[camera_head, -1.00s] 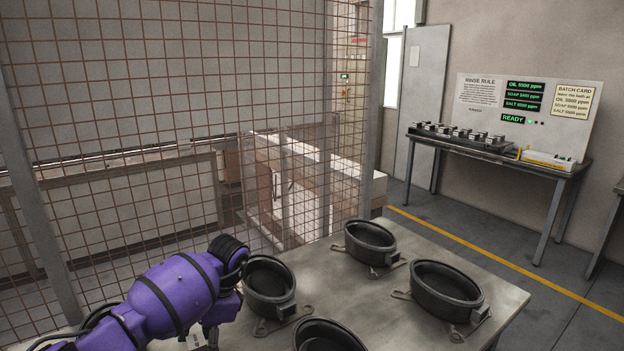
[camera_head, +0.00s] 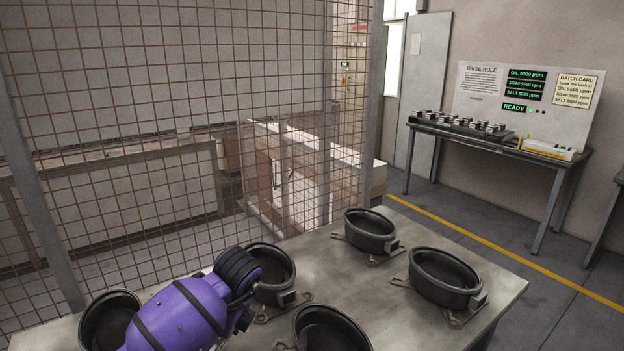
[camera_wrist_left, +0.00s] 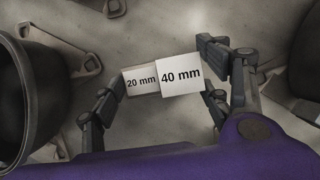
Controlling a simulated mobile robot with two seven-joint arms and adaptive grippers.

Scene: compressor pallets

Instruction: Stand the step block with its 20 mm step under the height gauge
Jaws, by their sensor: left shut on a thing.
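The step block (camera_wrist_left: 181,78) is pale with two faces of different height, marked "20 mm" on the left and "40 mm" on the right. It shows in the left wrist view above the metal table top. My left gripper (camera_wrist_left: 160,88) is shut on it, one dark finger at each side. I cannot tell whether the block touches the table. In the head view my purple left arm reaches in from the lower left, and its bulk hides the fingers and block. I cannot make out a height gauge. My right gripper is not in view.
Several dark round housings stand on the metal table (camera_head: 360,285), including a back one (camera_head: 370,232), a right one (camera_head: 447,278) and one beside my arm (camera_head: 270,272). A mesh fence (camera_head: 190,110) runs behind. A bench (camera_head: 495,150) stands at the far wall.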

